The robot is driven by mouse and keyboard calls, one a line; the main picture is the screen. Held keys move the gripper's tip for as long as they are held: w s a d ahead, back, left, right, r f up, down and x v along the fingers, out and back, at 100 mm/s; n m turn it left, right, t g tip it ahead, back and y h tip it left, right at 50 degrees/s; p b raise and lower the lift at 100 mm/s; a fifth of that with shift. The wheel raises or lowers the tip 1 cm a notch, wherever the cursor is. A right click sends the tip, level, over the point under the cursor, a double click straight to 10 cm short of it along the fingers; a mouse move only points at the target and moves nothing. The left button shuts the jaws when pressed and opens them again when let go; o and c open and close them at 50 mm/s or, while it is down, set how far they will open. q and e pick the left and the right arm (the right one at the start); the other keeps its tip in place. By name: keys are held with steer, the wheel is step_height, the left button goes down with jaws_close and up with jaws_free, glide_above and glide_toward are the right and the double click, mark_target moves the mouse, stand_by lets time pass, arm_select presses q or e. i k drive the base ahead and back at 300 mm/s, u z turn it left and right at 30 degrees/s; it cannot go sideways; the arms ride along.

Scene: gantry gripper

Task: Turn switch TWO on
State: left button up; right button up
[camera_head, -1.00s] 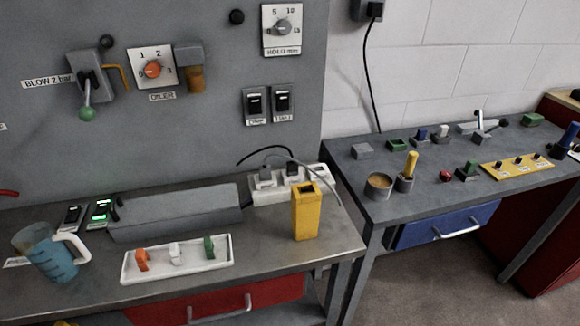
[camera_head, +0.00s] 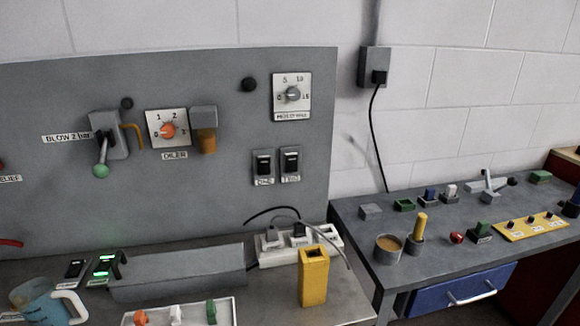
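Two black rocker switches on grey plates sit side by side on the grey wall panel. The right one, switch TWO (camera_head: 291,161), has a label under it that seems to read TWO. The left one, switch ONE (camera_head: 263,165), has a label that seems to read ONE. Both rockers show a pale upper part; I cannot tell for sure which way either is set. Neither of my grippers is in view.
The grey panel (camera_head: 230,90) also carries a dial with a white plate (camera_head: 292,95), an orange OILER knob (camera_head: 168,130) and a green-tipped lever (camera_head: 101,170). A yellow box (camera_head: 313,276) and a white power strip (camera_head: 271,251) stand on the bench below the switches.

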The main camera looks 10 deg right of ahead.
mark_target(291, 161)
steer(key=k, duration=0.65)
steer(key=z, duration=0.5)
steer(key=i, duration=1.1)
steer(key=u, duration=0.55)
